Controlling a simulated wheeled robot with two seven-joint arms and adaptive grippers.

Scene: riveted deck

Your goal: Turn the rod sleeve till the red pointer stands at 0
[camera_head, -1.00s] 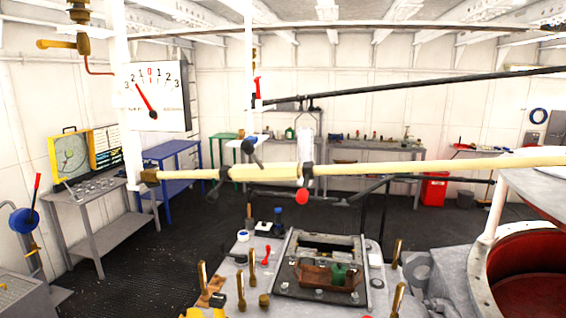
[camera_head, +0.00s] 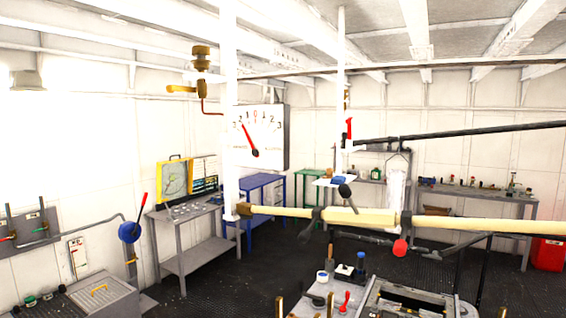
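A white dial (camera_head: 272,140) with a 0 at its top and numbers running to 3 on both sides hangs at the left of centre. Its red pointer (camera_head: 249,139) leans left of 0, close to the left-hand 2. A cream rod (camera_head: 470,225) crosses the view below and to the right of the dial, with a brass end (camera_head: 243,209) at its left. The thicker rod sleeve (camera_head: 360,217) sits on it between dark collars; a red knob (camera_head: 400,247) hangs below the right collar. Neither of my grippers is in view.
A white post (camera_head: 230,110) stands left of the dial. A bench with a hatch frame (camera_head: 410,300) and small tools lies below the sleeve. A grey table (camera_head: 188,240) and blue table (camera_head: 260,195) stand behind at left. Dark floor between is open.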

